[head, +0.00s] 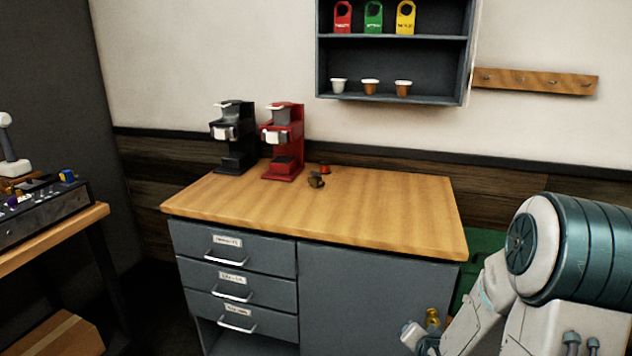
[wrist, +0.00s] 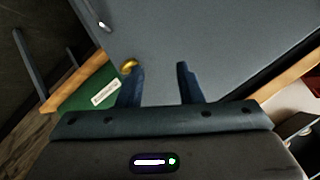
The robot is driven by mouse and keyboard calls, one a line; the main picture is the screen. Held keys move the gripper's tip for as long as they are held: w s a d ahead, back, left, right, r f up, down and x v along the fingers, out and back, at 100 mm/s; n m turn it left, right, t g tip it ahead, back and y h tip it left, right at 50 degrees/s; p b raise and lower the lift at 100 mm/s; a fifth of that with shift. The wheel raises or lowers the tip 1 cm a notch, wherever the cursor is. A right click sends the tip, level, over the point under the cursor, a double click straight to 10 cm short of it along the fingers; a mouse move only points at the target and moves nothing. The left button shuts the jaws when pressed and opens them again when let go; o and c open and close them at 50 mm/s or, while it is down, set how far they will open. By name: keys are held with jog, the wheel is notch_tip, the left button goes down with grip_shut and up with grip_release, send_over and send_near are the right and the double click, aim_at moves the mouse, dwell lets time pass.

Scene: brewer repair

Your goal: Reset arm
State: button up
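My arm (head: 565,250) stands at the lower right of the head view, with its shoulder and folded pale links in front of the cabinet's right end. My gripper (wrist: 158,82) shows in the wrist view with its two dark fingers apart and nothing visible between them. Its fingers point across the grey cabinet face. A small gold object (wrist: 130,66) shows by the left finger; I cannot tell whether they touch. A gold object (head: 432,318) also shows beside my arm in the head view.
A wooden-topped cabinet (head: 400,215) carries a black brewer (head: 234,140), a red brewer (head: 284,145) and a small brown item (head: 316,180). A shelf (head: 392,98) holds cups and coloured tags. A green bin (wrist: 90,90) lies beside the cabinet. A side bench (head: 70,235) stands left.

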jog(key=s+a+r+n+g+p, duration=0.4)
jog(key=s+r, duration=0.6)
jog(key=r, duration=0.2)
jog(key=s+a+r+n+g+p, duration=0.3)
jog(key=s+a+r+n+p, duration=0.1)
jog(key=s+r, duration=0.7)
jog(key=shift+s+a+r+g, duration=0.2)
jog(key=shift+r+g, duration=0.2)
jog(key=shift+r, duration=0.45)
jog(key=shift+c, duration=0.6)
jog(key=shift+d, duration=0.1)
